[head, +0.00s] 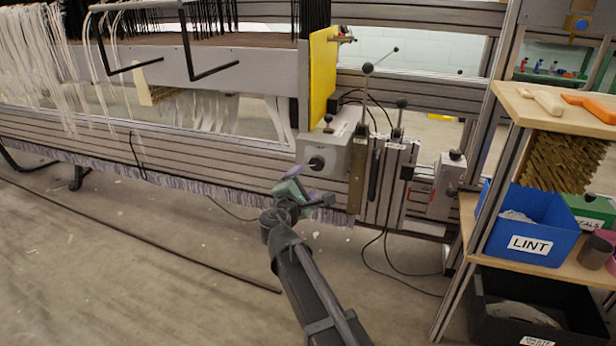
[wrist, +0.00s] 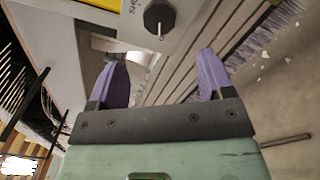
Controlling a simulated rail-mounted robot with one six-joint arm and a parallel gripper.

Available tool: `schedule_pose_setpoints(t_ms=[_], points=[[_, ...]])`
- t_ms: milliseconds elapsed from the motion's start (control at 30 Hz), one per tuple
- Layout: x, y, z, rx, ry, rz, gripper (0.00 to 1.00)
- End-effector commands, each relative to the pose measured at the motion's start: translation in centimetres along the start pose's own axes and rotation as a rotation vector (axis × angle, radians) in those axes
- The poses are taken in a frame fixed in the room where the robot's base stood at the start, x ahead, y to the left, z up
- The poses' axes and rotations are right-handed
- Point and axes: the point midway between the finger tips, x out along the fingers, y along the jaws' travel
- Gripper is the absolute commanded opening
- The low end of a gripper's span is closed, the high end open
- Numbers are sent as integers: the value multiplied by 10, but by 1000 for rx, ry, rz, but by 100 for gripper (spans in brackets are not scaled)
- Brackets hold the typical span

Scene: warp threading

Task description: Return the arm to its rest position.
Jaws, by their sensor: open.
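My arm (head: 310,290) reaches up from the bottom of the head view toward the loom's lower beam. My gripper (head: 322,200) is at its end, in front of the grey control box (head: 328,158). In the wrist view my gripper (wrist: 163,82) shows two purple fingers spread wide apart, with nothing between them. Beyond the fingers are the ribbed metal beam and a black knob (wrist: 160,18) on the box. Whether the fingertips touch the beam cannot be told.
The loom (head: 150,150) with hanging white threads fills the left. Levers with black balls (head: 367,68) stand right of the box. A shelf (head: 555,105) with a blue LINT bin (head: 530,222) and a black bin (head: 530,305) stands at the right. The floor (head: 130,270) at left is mostly clear.

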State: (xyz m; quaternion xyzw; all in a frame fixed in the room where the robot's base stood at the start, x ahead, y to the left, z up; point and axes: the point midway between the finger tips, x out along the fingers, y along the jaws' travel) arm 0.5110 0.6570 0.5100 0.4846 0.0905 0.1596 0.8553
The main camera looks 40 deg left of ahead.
Motion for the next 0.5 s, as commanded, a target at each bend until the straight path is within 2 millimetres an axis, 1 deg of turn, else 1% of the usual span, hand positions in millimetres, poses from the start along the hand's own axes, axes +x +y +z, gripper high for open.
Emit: schedule_pose_setpoints(t_ms=[367,433,467,500], points=[[1,0,0,11,-1,-1,74],[0,-9,6,94,-34,-52,74],[-4,-19,10,156,-50,-98,74],[-14,-38,17,257,-74,-183,74]])
